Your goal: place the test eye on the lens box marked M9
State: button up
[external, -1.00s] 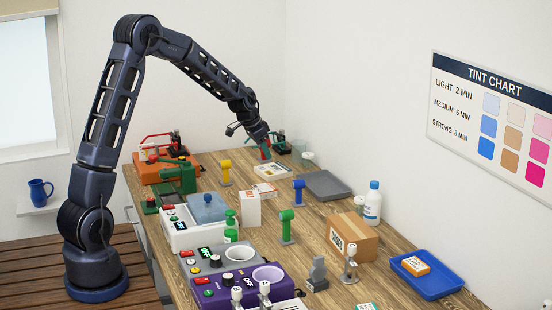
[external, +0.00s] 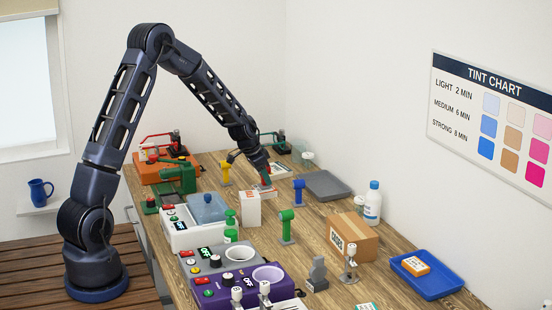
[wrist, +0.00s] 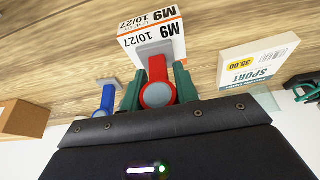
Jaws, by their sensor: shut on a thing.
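My gripper (wrist: 158,90) has green fingers, shut on the red test eye (wrist: 157,68), which has a round grey face and a grey base plate. The lens box marked M9 (wrist: 152,27), white with an orange edge, lies on the table just past the base plate in the wrist view. The plate overlaps the box's lettered side there; I cannot tell whether they touch.
A SPORT box (wrist: 268,60) lies beside it. Blue (external: 299,191), yellow (external: 226,172) and green (external: 287,225) eyes stand nearby. A grey tray (external: 325,185) is to the right.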

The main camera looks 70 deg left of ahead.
jog(key=shift+f, duration=0.1)
jog(key=o, duration=1.1)
jog(key=shift+c, duration=0.2)
jog(key=v, duration=1.2)
jog(key=s+d+r, duration=0.7)
jog(key=d, duration=0.4)
jog(key=s+d+r, duration=0.7)
jog(key=d+r, duration=0.1)
jog(key=d, duration=0.2)
jog(key=s+d, duration=0.5)
jog(key=s, duration=0.6)
jog(key=s+d, duration=0.6)
jog(key=s, duration=0.6)
jog(key=shift+s+r, duration=0.2)
jog(key=shift+r, duration=0.3)
